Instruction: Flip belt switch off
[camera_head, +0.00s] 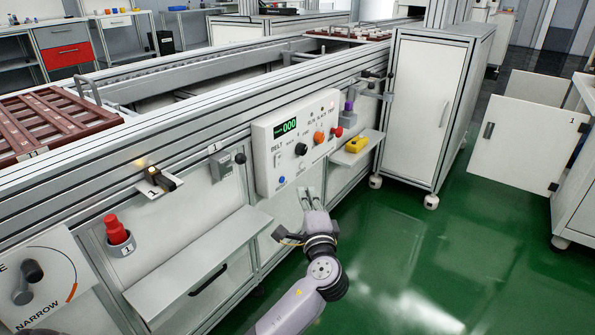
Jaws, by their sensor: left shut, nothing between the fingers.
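The white control panel (263,160) is mounted on the side of the conveyor, with a green display (285,128) reading 000. The belt switch (278,159) is a small white part under the BELT label at the panel's left; its position is too small to tell. A blue button (282,180) is below it. An orange knob (319,137), a black knob (301,149) and a red button (337,132) are to the right. My left gripper (309,190) is shut and empty, just below the panel and right of the blue button in the picture. My right gripper is out of view.
A shelf (200,262) juts out at the lower left. A small shelf with a yellow device (356,145) is right of the panel. A red-topped item (116,230) sits in a holder at left. A white cabinet (428,105) stands at right; green floor (410,250) is clear.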

